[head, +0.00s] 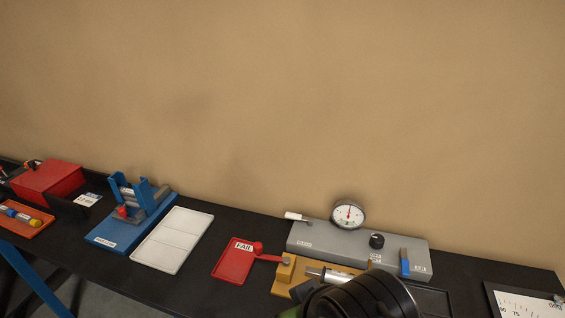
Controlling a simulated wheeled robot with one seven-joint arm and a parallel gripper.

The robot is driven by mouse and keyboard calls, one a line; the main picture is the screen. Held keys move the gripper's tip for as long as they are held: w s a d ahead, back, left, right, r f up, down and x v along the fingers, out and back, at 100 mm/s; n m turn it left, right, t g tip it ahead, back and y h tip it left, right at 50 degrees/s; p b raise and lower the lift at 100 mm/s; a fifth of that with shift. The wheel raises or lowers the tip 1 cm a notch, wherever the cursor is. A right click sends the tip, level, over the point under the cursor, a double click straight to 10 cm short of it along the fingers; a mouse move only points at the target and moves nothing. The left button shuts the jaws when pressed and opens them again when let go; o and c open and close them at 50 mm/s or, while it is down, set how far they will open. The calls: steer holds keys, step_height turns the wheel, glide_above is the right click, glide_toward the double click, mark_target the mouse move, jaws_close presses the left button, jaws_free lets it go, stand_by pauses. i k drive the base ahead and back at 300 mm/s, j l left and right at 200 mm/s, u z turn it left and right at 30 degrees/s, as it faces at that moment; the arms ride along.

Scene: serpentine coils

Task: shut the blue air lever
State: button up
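The blue lever (404,262) stands upright on the front right of a long grey gauge box (330,240). The box carries a round white dial gauge (348,213), a black knob (377,240) and small white labels. A white-handled lever (297,217) sticks out at the box's back left. A dark rounded part of my arm (362,298) rises from the bottom edge, in front of the box and left of the blue lever. My gripper's fingers are not in view.
A yellow fixture (285,270) with a metal cylinder sits before the box, partly hidden by my arm. A red FAIL tray (234,262), a white tray (172,238) and a blue fixture (130,220) stand to the left. A white scale sheet (525,305) lies at right.

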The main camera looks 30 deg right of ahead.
mark_target(405, 268)
steer(key=z, duration=1.85)
steer(key=j+z, duration=0.2)
